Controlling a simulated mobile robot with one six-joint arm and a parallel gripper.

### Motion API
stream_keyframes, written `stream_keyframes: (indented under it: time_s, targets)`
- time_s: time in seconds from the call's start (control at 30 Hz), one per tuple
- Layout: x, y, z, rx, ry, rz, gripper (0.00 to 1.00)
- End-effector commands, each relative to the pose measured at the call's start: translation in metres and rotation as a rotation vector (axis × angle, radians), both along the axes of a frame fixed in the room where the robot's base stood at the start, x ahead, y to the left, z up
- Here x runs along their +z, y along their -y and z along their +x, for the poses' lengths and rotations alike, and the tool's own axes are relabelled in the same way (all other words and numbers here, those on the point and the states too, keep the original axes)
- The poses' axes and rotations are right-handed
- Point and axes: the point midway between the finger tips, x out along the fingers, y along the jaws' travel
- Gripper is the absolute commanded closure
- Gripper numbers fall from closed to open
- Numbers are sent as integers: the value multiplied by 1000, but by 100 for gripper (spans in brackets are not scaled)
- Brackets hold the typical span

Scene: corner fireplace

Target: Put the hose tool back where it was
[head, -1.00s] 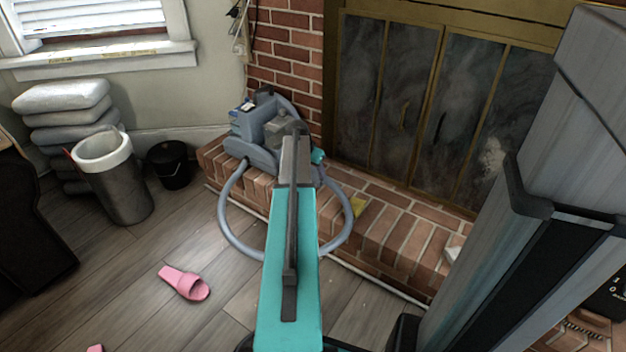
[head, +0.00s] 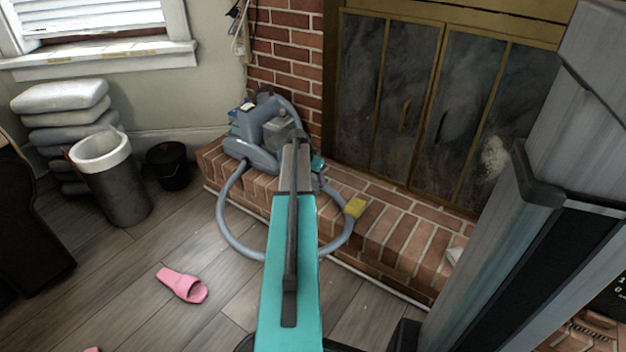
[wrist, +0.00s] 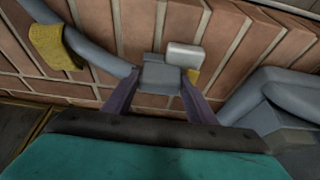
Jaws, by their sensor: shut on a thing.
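The grey hose tool (wrist: 162,75) is between the two purple fingers of my gripper (wrist: 160,92) in the wrist view, over the brick hearth. A pale grey piece (wrist: 185,54) shows at its upper right. The grey hose (wrist: 95,48) runs from the tool to the upper left. In the head view my arm hides the tool and most of my gripper. The grey cleaning machine (head: 250,152) stands on the hearth behind it, and its hose (head: 237,240) loops down past the hearth edge. I cannot tell whether the tool touches the machine or the bricks.
A yellow cloth-like thing (head: 355,207) lies at the hose, and it shows in the wrist view (wrist: 55,46). A bin (head: 118,190), a black bucket (head: 168,168) and a pink slipper (head: 182,285) are on the left.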

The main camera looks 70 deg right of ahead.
Motion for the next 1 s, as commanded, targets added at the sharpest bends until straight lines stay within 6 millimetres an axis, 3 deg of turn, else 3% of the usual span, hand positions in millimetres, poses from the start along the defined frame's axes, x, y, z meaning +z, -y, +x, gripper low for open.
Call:
stream_keyframes:
  time_s: [0.03,0.07,0.17,0.57,0.77,1.0]
  targets:
    - [-1,0,0,0,0,-1,70]
    - [-1,0,0,0,0,0,44]
    - [-1,0,0,0,0,0,30]
    - [2,0,0,0,1,0,30]
    - [18,-6,2,1,0,-1,30]
    - [52,-20,5,1,0,-1,30]
